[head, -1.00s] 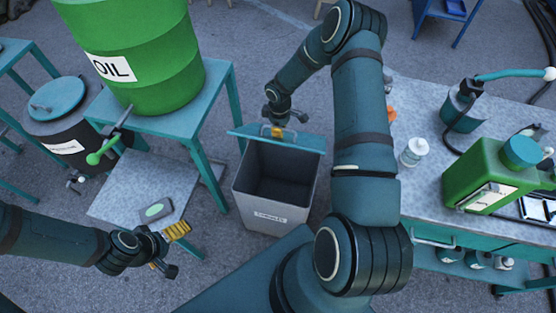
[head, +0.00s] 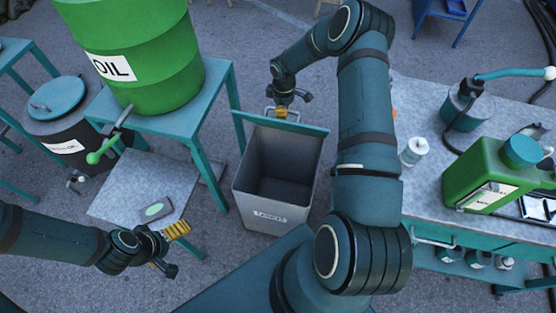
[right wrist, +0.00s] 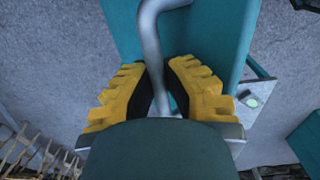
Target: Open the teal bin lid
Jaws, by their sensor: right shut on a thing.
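The grey bin (head: 272,215) stands on the floor in the middle of the head view, its dark inside showing. Its teal lid (head: 304,128) is swung up at the back edge, seen nearly edge-on. My right gripper (head: 283,112) is behind the lid's upper edge, shut on the lid's handle. In the right wrist view, the yellow fingers (right wrist: 160,95) sit on both sides of the grey bent handle (right wrist: 152,40), with the teal lid (right wrist: 225,35) beyond. My left gripper (head: 170,250) is open and empty at the lower left, away from the bin.
A teal-framed table with a green oil drum (head: 140,50) stands left of the bin. A low grey shelf (head: 125,190) holds a small grey device (head: 155,208). At right, a workbench (head: 425,200) carries a green canister (head: 485,178) and a white bottle (head: 413,152). Bare floor lies behind the bin.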

